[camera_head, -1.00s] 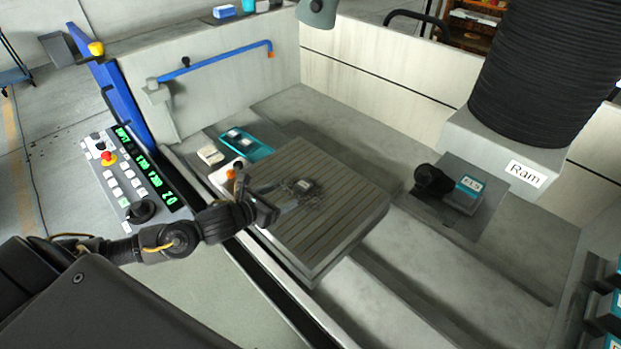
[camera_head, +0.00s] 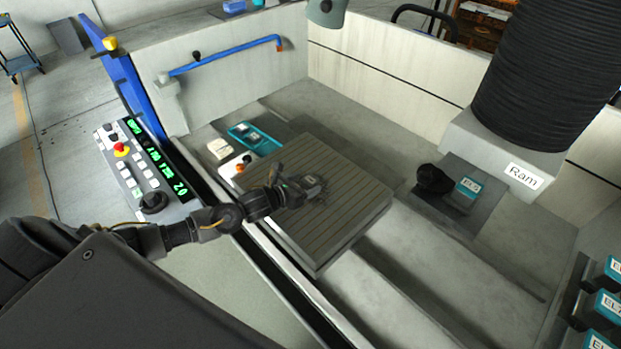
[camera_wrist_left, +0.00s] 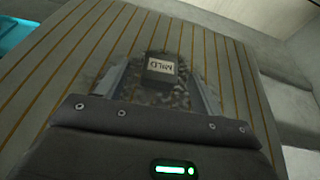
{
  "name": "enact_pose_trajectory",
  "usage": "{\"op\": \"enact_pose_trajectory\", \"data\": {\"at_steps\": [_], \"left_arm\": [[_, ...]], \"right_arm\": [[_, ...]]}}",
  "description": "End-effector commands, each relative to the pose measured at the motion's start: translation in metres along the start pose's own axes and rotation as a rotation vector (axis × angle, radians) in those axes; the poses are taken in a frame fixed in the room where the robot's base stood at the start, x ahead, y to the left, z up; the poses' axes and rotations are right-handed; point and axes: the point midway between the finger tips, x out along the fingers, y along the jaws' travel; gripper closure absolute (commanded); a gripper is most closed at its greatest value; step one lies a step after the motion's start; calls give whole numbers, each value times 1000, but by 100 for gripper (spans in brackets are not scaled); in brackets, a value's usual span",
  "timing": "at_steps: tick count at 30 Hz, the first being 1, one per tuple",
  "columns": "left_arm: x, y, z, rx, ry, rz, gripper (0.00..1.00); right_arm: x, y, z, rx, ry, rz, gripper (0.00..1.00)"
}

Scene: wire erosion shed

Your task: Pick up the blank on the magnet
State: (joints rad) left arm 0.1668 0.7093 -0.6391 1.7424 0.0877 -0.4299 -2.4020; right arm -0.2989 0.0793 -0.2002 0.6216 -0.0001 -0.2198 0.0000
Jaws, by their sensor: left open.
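The blank (camera_wrist_left: 161,68) is a small dark block with a pale top label that seems to read "MILD", seen upside down in the left wrist view. It sits on the magnet (camera_head: 345,222), a grooved grey square plate, amid a dark gritty patch. My left gripper (camera_wrist_left: 162,82) is open. Its two pale fingers stand to the left and right of the blank with a gap on each side. In the head view my left gripper (camera_head: 302,190) is low over the middle of the magnet, close beside the blank (camera_head: 314,182) and partly hiding it. My right gripper is not in view.
A teal tray (camera_head: 268,150) with small blocks lies behind the magnet. A white block (camera_head: 220,148) is left of it. The ram (camera_head: 500,160) hangs at the right, near a teal-labelled block (camera_head: 467,192). The control panel (camera_head: 145,170) stands at the left.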

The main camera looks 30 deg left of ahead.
Motion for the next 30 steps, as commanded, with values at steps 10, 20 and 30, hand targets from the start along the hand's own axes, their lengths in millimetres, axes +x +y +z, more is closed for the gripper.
{"op": "enact_pose_trajectory", "data": {"at_steps": [10, 20, 30], "left_arm": [[19, 0, 0, 1, -1, -1, 33], [18, 0, 0, 0, -1, -1, 63], [18, 0, 1, 0, -4, 0, 93]], "right_arm": [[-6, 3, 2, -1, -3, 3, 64], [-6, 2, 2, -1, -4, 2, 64], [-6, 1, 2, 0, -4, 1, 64]]}}
